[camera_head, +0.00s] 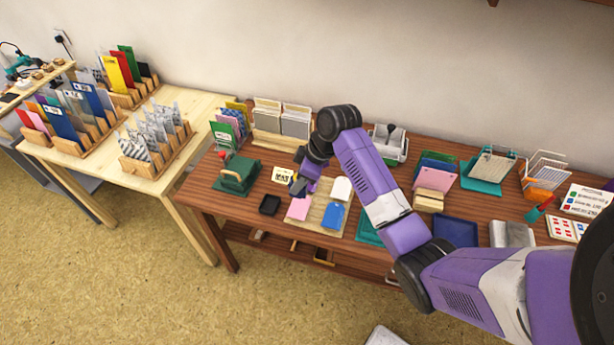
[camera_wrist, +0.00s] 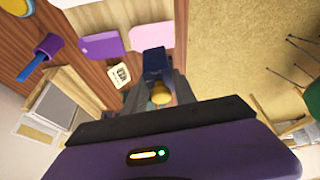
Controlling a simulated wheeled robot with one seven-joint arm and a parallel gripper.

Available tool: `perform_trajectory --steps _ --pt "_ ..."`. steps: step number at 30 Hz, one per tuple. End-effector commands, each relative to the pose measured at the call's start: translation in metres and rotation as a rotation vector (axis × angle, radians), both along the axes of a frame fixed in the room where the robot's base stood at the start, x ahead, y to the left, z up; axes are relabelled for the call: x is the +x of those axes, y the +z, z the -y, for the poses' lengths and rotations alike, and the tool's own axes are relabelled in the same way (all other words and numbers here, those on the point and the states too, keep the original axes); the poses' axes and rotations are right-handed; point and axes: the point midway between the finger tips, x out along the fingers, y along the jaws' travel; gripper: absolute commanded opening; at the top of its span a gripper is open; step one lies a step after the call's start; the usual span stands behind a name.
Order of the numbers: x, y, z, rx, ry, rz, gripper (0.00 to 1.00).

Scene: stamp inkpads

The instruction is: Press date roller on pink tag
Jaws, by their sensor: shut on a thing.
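My gripper (camera_wrist: 160,98) is shut on the date roller (camera_wrist: 155,64), which has a dark blue body and a yellow knob. In the head view my gripper (camera_head: 298,186) is over the left edge of a tan board (camera_head: 319,221), just behind the pink tag. The pink tag (camera_head: 299,209) lies flat on the board's front left. It also shows in the wrist view (camera_wrist: 150,34), beyond the roller. The roller's lower end seems close to the tag's edge; I cannot tell whether they touch. The gripper hides part of the board.
A blue tag (camera_head: 335,215), a white tag (camera_head: 342,188) and a lavender tag (camera_wrist: 100,46) share the board. A black inkpad (camera_head: 269,205), a printed card (camera_head: 283,174) and a green press (camera_head: 238,175) are left. Card racks (camera_head: 282,118) stand behind.

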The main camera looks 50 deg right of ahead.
Motion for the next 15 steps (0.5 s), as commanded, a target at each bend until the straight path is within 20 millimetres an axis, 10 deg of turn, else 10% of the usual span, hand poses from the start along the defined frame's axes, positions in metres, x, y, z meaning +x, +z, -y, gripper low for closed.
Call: perform_trajectory --steps 15 --pt "0.000 -0.035 0.001 0.000 0.014 0.000 0.00"
